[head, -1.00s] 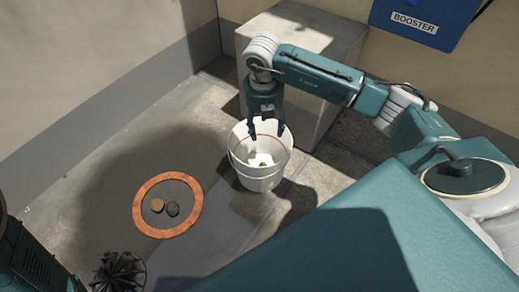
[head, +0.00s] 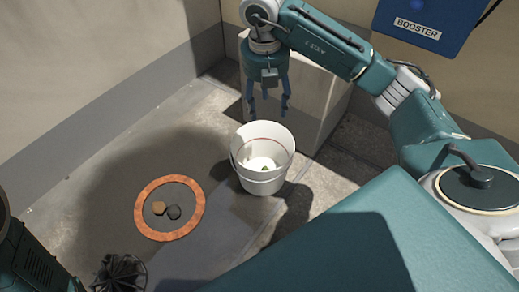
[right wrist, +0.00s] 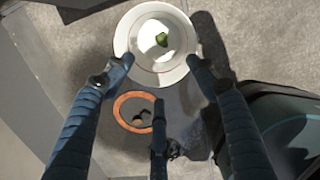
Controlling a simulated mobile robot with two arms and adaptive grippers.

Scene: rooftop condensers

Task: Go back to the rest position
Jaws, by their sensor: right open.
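My right gripper (head: 268,108) is open and empty, pointing down above and just behind the white bucket (head: 251,182) in the head view. In the right wrist view its fingers (right wrist: 160,72) are spread, with the bucket (right wrist: 123,40) below and beyond them. A small green thing (right wrist: 162,40) lies inside the bucket; it shows only as a speck in the head view. My left gripper is not clearly in view.
An orange ring (head: 142,222) lies on the floor left of the bucket, with a tan piece (head: 159,208) and a dark piece (head: 174,212) inside it. A pale block (head: 318,105) stands behind the bucket. A blue BOOSTER box (head: 425,22) hangs on the wall.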

